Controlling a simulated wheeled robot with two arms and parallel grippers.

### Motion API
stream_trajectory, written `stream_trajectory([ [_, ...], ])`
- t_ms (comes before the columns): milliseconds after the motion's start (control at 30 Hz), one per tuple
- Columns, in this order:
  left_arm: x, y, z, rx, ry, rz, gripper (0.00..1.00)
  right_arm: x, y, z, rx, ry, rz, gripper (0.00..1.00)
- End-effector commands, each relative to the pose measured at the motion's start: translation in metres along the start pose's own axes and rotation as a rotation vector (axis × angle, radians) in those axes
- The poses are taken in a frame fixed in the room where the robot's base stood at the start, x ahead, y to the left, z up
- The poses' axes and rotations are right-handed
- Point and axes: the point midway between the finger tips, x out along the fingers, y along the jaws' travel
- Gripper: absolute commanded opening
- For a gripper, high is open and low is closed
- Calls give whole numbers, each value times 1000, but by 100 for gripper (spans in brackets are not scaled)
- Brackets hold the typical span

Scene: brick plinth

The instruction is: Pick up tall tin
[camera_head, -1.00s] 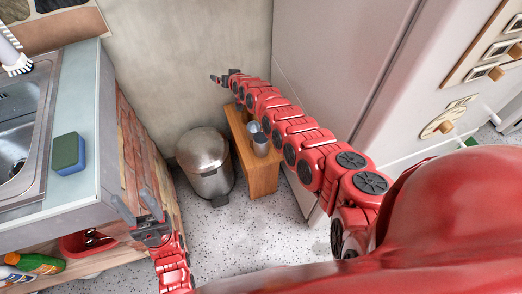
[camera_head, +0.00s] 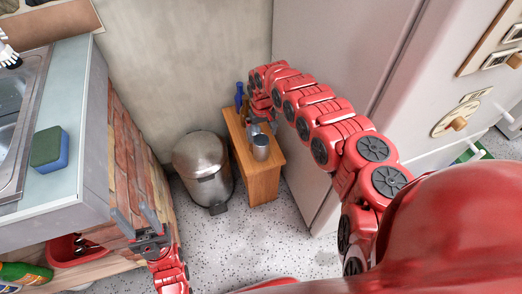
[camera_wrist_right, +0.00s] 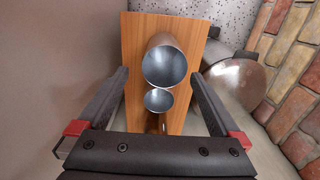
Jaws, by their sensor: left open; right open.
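The tall tin (camera_head: 261,147) is a grey metal cylinder standing upright on the near part of a narrow wooden bench (camera_head: 264,180). In the right wrist view its open mouth (camera_wrist_right: 165,64) faces me, with a smaller tin (camera_wrist_right: 158,100) close beside it. My right gripper (camera_head: 260,121) is above the bench, just beyond the tins, and partly hides the smaller one in the head view. In the wrist view its fingers are open and empty, apart on either side of the tins. My left gripper (camera_head: 132,217) is open and empty beside the brick plinth.
A metal pedal bin (camera_head: 203,168) stands left of the bench and also shows in the wrist view (camera_wrist_right: 236,84). A blue item (camera_head: 239,97) is at the bench's far end. A fridge (camera_head: 335,60) is close on the right. A brick-sided sink counter (camera_head: 140,150) is left.

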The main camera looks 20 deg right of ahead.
Motion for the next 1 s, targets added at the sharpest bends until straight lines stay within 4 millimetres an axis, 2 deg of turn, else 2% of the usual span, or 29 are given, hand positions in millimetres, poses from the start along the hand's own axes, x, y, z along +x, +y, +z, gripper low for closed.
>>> stream_trajectory([
  [33,-6,0,1,0,0,0,50,15,-2,2,0,-4,-3,100],
  [100,-10,0,2,0,0,0,50,25,-2,0,-1,1,-2,100],
  [200,-14,1,2,0,0,0,50,37,-1,0,0,1,-1,100],
  [467,-19,1,3,0,0,0,50,52,-2,2,-1,3,0,100],
  [700,-40,2,7,0,0,0,50,93,-7,6,-1,1,-1,100],
  [967,-39,2,6,0,0,0,50,92,-6,6,0,2,0,100],
  [1000,-39,2,6,0,0,0,50,92,-6,5,0,2,0,93],
])
